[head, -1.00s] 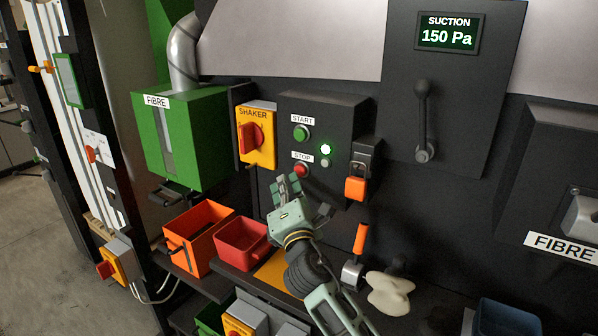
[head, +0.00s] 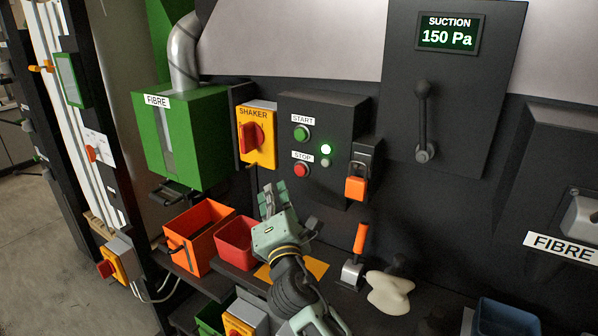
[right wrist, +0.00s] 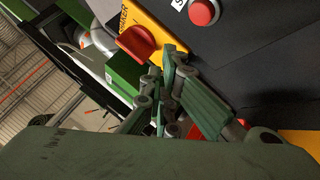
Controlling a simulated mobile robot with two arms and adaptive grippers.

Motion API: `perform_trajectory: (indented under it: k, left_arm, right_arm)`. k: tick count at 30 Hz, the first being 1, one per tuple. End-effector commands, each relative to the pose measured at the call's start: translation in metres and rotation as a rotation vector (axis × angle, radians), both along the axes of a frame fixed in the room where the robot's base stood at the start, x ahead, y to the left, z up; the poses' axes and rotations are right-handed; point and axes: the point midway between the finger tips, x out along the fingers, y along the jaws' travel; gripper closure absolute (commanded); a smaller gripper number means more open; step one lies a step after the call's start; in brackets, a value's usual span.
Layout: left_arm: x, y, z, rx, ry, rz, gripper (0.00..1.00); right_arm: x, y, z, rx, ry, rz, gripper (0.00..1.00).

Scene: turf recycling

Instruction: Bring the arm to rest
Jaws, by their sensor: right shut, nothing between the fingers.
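My right gripper (head: 270,196) is in the middle of the head view, in front of the dark control box (head: 318,112) and below its buttons. It is shut and empty. In the right wrist view the gripper (right wrist: 172,70) shows its green fingers together. My left gripper is not in view.
An orange bin (head: 197,225) and a red bin (head: 236,236) stand on the shelf close left of my gripper. The suction display (head: 448,32) reads 150 Pa.

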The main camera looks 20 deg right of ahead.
Motion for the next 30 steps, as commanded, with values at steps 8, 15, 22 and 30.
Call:
perform_trajectory:
  k: [8, 15, 22, 30]
  left_arm:
    - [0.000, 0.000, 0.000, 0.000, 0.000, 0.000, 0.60]
    - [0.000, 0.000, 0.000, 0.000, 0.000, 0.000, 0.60]
    - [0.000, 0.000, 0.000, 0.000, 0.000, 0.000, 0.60]
    - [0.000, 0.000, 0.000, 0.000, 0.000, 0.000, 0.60]
  right_arm:
    - [0.000, 0.000, 0.000, 0.000, 0.000, 0.000, 1.00]
    - [0.000, 0.000, 0.000, 0.001, -0.001, 0.001, 1.00]
    - [-0.007, -0.007, -0.015, 0.072, 0.030, -0.006, 1.00]
    - [-0.093, -0.056, -0.152, 0.747, 0.313, -0.142, 1.00]
